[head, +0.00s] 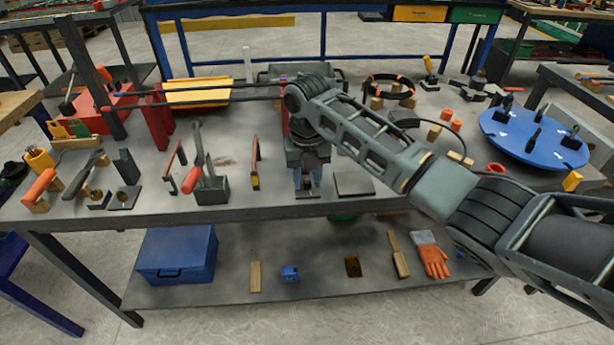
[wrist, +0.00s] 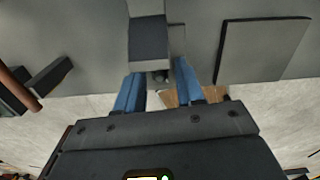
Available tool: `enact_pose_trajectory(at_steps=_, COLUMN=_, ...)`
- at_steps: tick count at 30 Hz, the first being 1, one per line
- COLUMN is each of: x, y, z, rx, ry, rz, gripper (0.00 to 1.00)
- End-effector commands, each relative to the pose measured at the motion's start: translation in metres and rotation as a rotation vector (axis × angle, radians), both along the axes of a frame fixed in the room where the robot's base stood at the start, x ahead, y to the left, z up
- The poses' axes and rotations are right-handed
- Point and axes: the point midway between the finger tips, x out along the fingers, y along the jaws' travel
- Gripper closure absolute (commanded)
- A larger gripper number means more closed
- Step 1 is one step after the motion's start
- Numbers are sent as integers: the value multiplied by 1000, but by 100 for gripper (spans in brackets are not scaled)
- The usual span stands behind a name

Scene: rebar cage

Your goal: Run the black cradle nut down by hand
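My gripper (head: 307,185) points down at the front edge of the workbench, near the middle, in the head view. In the wrist view its two blue fingers (wrist: 159,82) stand apart. A grey block with a dark face (wrist: 148,40) lies just beyond the fingertips. A small dark rounded part (wrist: 160,77) shows between the fingers, below the block. It may be the black cradle nut, but it is too small and shaded to be sure. I cannot tell whether a finger touches it. In the head view my arm and gripper hide this spot.
The workbench (head: 240,212) is crowded, with a blue round plate (head: 533,136) at right. The lower shelf holds a blue box (head: 177,253).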

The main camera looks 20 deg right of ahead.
Motion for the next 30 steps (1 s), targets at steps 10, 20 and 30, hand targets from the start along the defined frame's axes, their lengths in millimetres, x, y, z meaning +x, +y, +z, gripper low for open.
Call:
enact_pose_trajectory(at_steps=10, x=0, y=0, z=0, rx=0, ry=0, rz=0, gripper=96)
enact_pose_trajectory(at_steps=20, x=0, y=0, z=1, rx=0, ry=0, rz=-8, gripper=100)
enact_pose_trajectory(at_steps=30, x=-1, y=1, z=2, rx=1, ry=3, rz=-154, gripper=100)
